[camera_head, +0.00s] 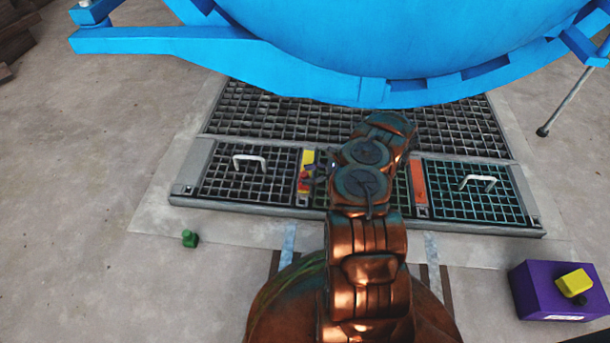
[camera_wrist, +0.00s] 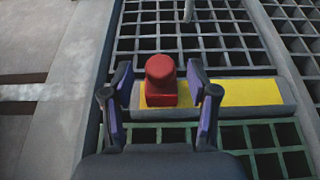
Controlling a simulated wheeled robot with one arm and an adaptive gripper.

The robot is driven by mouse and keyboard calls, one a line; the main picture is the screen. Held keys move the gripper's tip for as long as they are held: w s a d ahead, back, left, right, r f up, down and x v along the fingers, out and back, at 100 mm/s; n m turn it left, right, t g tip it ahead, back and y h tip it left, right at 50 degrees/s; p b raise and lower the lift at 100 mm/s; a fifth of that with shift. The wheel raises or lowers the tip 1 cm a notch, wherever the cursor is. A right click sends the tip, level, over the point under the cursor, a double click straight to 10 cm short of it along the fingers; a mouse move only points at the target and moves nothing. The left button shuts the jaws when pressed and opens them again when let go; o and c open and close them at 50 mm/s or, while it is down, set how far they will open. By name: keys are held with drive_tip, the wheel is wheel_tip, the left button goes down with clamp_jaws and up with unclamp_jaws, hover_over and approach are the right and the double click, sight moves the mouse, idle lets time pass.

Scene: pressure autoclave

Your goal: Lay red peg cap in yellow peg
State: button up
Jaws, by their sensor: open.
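The red peg cap (camera_wrist: 161,80) has a rounded top and a squarer base. In the wrist view it stands upright on the yellow strip (camera_wrist: 246,93), which I take to be the yellow peg, toward its left end. How far it is seated cannot be seen. My gripper (camera_wrist: 160,97) is open, with one finger on each side of the cap; contact is not clear. In the head view the yellow strip (camera_head: 307,158) lies between floor grates, with a small red spot (camera_head: 304,184) on it; my arm partly blocks the gripper there.
A green cap-like piece (camera_head: 189,239) lies on the floor at left. An orange strip (camera_head: 418,183) sits right of my arm. A purple box (camera_head: 540,290) with a yellow block (camera_head: 574,282) stands at lower right. The large blue vessel (camera_head: 400,35) overhangs the grates. White handles (camera_head: 250,161) rise from them.

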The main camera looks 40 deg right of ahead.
drive_tip(key=v, duration=1)
